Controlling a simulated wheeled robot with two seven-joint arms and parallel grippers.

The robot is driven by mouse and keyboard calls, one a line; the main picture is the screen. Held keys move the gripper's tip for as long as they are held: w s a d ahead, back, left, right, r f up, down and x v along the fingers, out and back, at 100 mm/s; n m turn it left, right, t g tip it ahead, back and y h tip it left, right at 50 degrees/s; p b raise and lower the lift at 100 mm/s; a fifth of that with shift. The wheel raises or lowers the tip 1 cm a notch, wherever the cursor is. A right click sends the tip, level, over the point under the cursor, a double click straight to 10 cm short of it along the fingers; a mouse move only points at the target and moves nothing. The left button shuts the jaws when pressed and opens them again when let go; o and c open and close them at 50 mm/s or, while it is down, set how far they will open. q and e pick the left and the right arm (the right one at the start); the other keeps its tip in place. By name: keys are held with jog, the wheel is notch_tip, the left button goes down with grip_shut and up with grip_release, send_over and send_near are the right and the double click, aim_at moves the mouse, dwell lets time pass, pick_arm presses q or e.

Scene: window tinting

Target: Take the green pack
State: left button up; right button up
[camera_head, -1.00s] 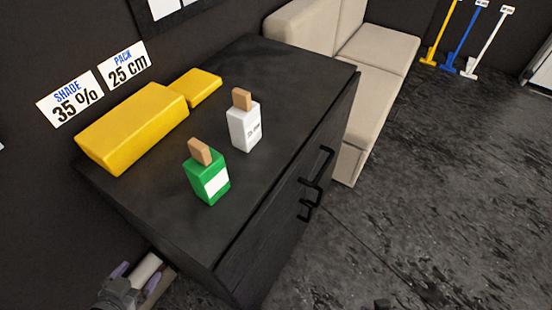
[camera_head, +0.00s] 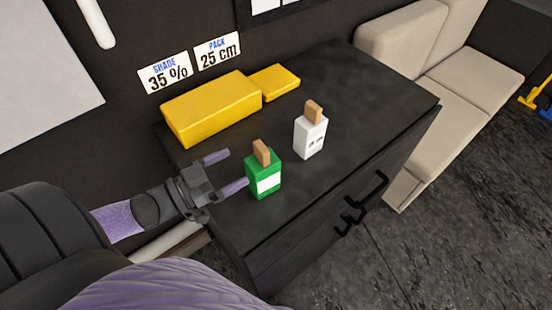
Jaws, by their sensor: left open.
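The green pack (camera_head: 263,173) stands upright near the front left part of the dark cabinet top. It has a white label and a tan block on top. My left gripper (camera_head: 226,171) is open, its two purple fingers pointing right toward the pack. The nearer fingertip is close to the pack's left side; I cannot tell whether it touches. The farther finger is behind and to the left of the pack. Nothing is between the fingers. My right gripper is not in view.
A white pack (camera_head: 311,136) with a tan top stands behind and right of the green one. Large (camera_head: 211,108) and small (camera_head: 275,82) yellow blocks lie along the wall. The cabinet top (camera_head: 365,100) is clear at right. A beige sofa (camera_head: 450,80) stands beyond.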

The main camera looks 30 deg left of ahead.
aim_at(258, 155)
pick_arm(q)
jog(key=b+x, duration=0.2)
jog(key=x, duration=0.7)
jog(key=shift+w+d+r, duration=0.2)
jog(key=shift+w, duration=0.05)
grip_shut()
